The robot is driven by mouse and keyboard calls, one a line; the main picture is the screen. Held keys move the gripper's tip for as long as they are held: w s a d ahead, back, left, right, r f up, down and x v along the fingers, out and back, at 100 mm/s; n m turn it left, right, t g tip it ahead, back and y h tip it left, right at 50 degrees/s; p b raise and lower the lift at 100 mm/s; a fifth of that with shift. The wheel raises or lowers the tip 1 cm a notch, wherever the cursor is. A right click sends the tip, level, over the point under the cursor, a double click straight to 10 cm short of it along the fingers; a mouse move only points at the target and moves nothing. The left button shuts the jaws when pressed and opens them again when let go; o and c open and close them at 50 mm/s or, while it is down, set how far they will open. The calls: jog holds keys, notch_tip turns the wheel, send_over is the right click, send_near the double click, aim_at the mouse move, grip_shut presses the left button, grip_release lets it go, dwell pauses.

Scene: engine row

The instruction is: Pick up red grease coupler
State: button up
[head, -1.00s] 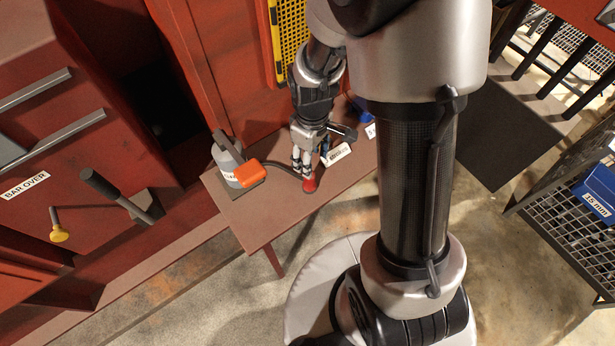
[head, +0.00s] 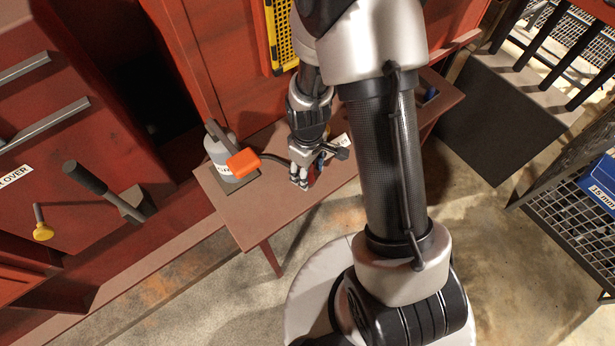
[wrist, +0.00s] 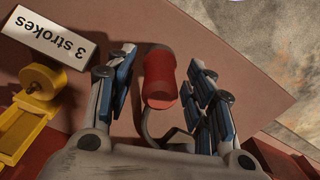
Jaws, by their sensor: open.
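The red grease coupler (wrist: 160,78) is a short red cylinder in the wrist view, with a dark hose curving from it. It lies between the two fingers of my open gripper (wrist: 158,88), with a gap showing on each side. In the head view my gripper (head: 305,178) is low over the small brown table, and the coupler (head: 313,172) is mostly hidden behind the fingers. The hose runs left from there towards a grey grease container (head: 220,155) with an orange part (head: 243,162).
The brown table (head: 245,215) has bare room at its front. In the wrist view a white "3 strokes" sign (wrist: 50,38) and a yellow part (wrist: 38,95) stand left of the fingers. A black mesh rack (head: 570,190) with a blue bin (head: 603,185) is at right.

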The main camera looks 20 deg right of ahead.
jog(key=shift+r, duration=0.1)
jog(key=shift+c, duration=0.5)
grip_shut()
